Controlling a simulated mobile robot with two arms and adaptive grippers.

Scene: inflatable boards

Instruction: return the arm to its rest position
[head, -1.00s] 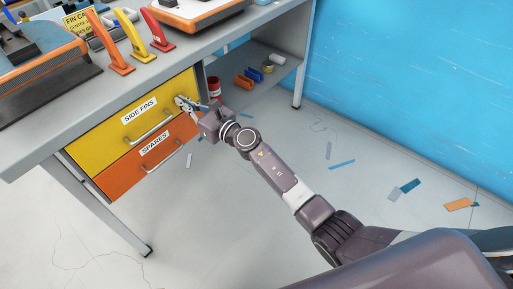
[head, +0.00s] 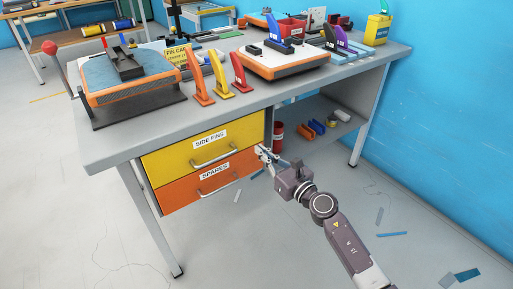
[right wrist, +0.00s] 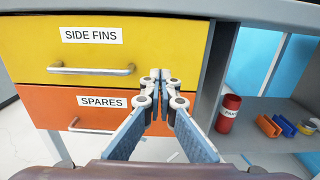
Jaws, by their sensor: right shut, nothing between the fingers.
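My right gripper (head: 264,156) is shut and empty in the head view, close in front of the right edge of the drawer unit. In the right wrist view its fingertips (right wrist: 160,76) meet in front of the right part of the yellow drawer (right wrist: 185,35). I cannot tell whether they touch it. The yellow drawer, labelled SIDE FINS, looks closed in the head view (head: 165,165). The orange drawer (head: 170,195), labelled SPARES, looks closed below it. Neither drawer handle is in the fingers. My left gripper is not in view.
The grey workbench (head: 130,140) carries fins, board fixtures and a yellow container (head: 377,29). Under it, a shelf holds a red can (head: 278,136) and small coloured parts. Bench legs (head: 362,140) and the blue wall (head: 460,110) bound the right side. Scraps lie on the open floor.

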